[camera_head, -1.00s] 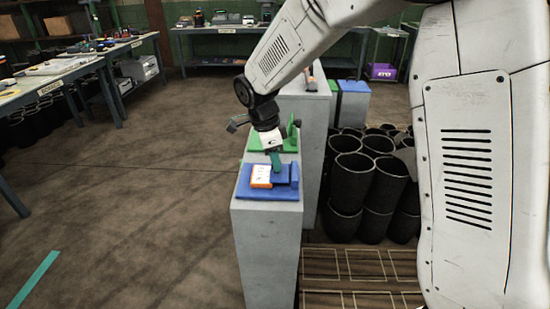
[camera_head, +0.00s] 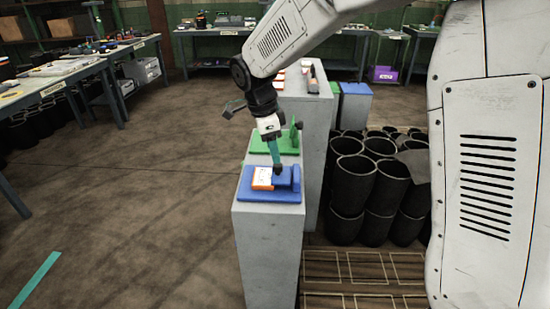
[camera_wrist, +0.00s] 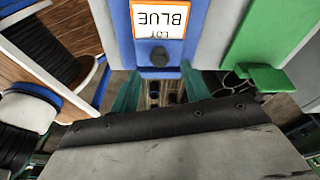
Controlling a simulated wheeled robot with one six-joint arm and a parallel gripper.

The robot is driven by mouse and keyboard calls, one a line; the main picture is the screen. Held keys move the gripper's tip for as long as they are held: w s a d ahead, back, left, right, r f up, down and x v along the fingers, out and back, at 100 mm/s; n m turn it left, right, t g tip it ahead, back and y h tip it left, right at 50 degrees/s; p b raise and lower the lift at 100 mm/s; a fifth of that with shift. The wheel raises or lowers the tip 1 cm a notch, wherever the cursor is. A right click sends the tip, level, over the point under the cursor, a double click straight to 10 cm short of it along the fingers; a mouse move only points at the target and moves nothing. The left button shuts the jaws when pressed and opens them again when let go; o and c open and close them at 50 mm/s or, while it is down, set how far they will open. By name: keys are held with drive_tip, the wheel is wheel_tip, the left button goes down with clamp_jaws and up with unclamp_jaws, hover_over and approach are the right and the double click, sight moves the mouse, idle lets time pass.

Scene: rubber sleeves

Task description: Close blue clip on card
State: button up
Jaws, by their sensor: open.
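A white card with an orange border (camera_head: 262,178) lies on the blue clip (camera_head: 258,194) on top of the near grey pedestal. A raised blue block (camera_head: 296,180) stands at the clip's right end. My gripper (camera_head: 277,168), with teal fingers, points down just above the clip, beside the card. Whether the fingers touch the clip I cannot tell.
A green clip (camera_head: 262,146) sits just behind the blue one. A taller grey pedestal (camera_head: 318,130) stands behind right. Black rubber sleeves (camera_head: 352,180) are stacked to the right. Open floor (camera_head: 150,200) lies to the left.

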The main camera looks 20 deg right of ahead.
drive_tip(key=shift+a+r, duration=0.15)
drive_tip(key=shift+r, duration=0.65)
drive_tip(key=shift+a+r, duration=0.15)
drive_tip(key=shift+r, duration=0.6)
drive_tip(key=s+d+r+n, duration=0.1)
drive_tip(key=s+d+n, duration=0.3)
drive_tip(key=s, duration=0.6)
drive_tip(key=s+d+r+n+t+y, duration=0.1)
drive_tip(key=s+d+n, duration=0.3)
drive_tip(key=s+n, duration=0.4)
drive_tip(key=s+d+r+n+y, duration=0.1)
drive_tip(key=s+d+r+n, duration=0.2)
drive_tip(key=s, duration=1.1)
drive_tip(key=d+n, duration=0.1)
drive_tip(key=n, duration=0.2)
drive_tip(key=shift+s+n+t, duration=0.25)
drive_tip(key=shift+n+t, duration=0.05)
